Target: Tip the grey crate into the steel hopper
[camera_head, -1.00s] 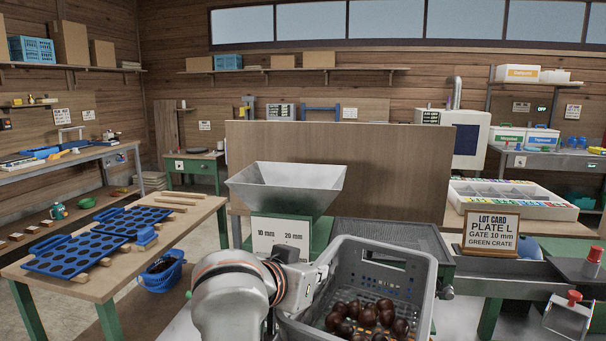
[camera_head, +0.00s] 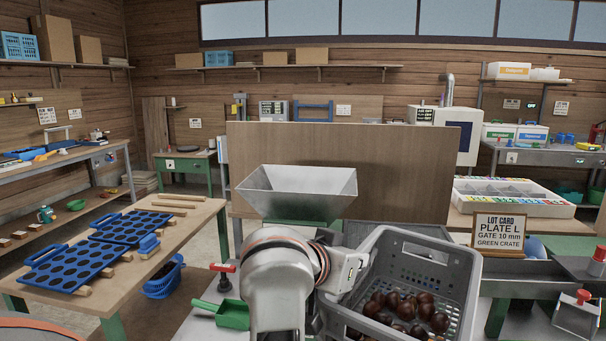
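The grey crate (camera_head: 465,285) is at the lower middle right, tilted, with several brown chestnuts (camera_head: 408,312) gathered at its near bottom. My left gripper (camera_head: 345,272) is at the crate's left rim and appears closed on it; its fingertips are largely hidden. My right gripper is not visible. The steel hopper (camera_head: 297,190) stands behind and to the left of the crate, with a wide, flared mouth. The crate is apart from the hopper in the picture, and my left arm covers the area below the hopper.
A wooden panel (camera_head: 400,165) stands behind the hopper. A lot card (camera_head: 498,235) reading "Plate L, gate 10 mm, green crate" stands at right. A green scoop (camera_head: 233,314) lies left of my arm. Blue perforated trays (camera_head: 70,268) lie on the left table.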

